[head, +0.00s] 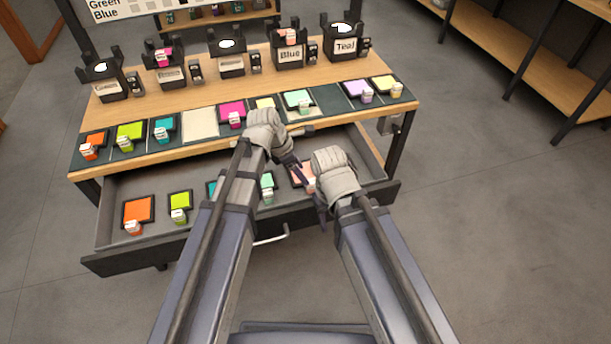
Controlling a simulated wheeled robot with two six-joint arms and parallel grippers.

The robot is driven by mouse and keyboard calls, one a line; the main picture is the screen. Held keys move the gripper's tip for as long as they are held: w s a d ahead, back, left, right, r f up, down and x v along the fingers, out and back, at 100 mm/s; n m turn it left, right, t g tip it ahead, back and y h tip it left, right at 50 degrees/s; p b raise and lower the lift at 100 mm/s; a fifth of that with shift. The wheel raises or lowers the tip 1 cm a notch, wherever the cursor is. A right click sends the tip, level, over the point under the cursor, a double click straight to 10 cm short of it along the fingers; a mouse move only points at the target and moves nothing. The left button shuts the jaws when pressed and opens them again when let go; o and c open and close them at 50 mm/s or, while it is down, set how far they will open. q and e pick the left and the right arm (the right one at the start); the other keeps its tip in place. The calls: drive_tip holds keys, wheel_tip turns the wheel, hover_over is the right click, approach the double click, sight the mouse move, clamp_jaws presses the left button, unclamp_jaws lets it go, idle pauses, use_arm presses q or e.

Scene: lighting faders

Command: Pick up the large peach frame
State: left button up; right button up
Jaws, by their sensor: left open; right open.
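A peach frame (296,173) with a dark border lies in the open drawer (160,183), toward its right part. My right gripper (314,194) is open beside and over it, and hides much of the frame. A small pale and red piece sits at the frame's front edge. My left gripper (298,146) is open and higher up, at the table's front edge just above the drawer. I cannot tell whether either gripper touches anything. Both look empty.
The drawer also holds an orange frame (138,208), a lime frame (180,199) and partly hidden teal and green ones. The tabletop (220,76) above carries a row of coloured frames and several black labelled units, including "Teal" (343,45). A shelf stands at upper right.

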sight(311, 181)
use_arm(q)
drive_tip(key=shift+w+b+x, duration=0.1)
drive_tip(key=shift+b+x, duration=1.5)
drive_tip(key=shift+x, duration=0.3)
drive_tip(key=shift+w+b+x, duration=0.15)
drive_tip(key=shift+b+x, duration=1.45)
drive_tip(key=shift+x, duration=0.35)
drive_tip(key=shift+r, duration=0.15)
clamp_jaws()
